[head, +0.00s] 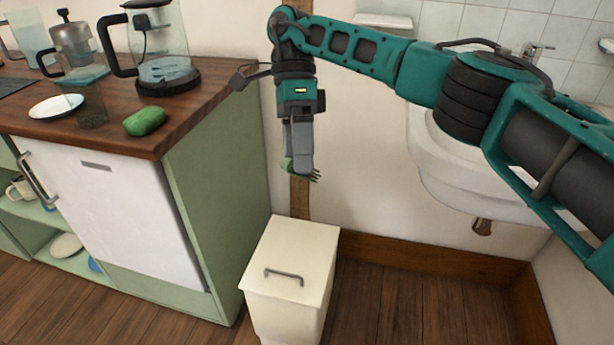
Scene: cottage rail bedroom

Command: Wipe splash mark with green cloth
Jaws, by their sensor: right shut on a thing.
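My right gripper (299,168) points down in front of the pale wall, to the right of the counter and above the white bin. It is shut on a green cloth (288,165), of which only small green edges show around the fingers. I cannot make out a splash mark in this view. My left gripper is not in view.
A wooden counter (215,88) holds a green sponge-like block (146,121), a white plate (56,107), a drinking glass (91,108), a glass coffee jug (160,45) and a press pot (75,50). A white lidded bin (308,245) stands below; a sink (450,180) is at right.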

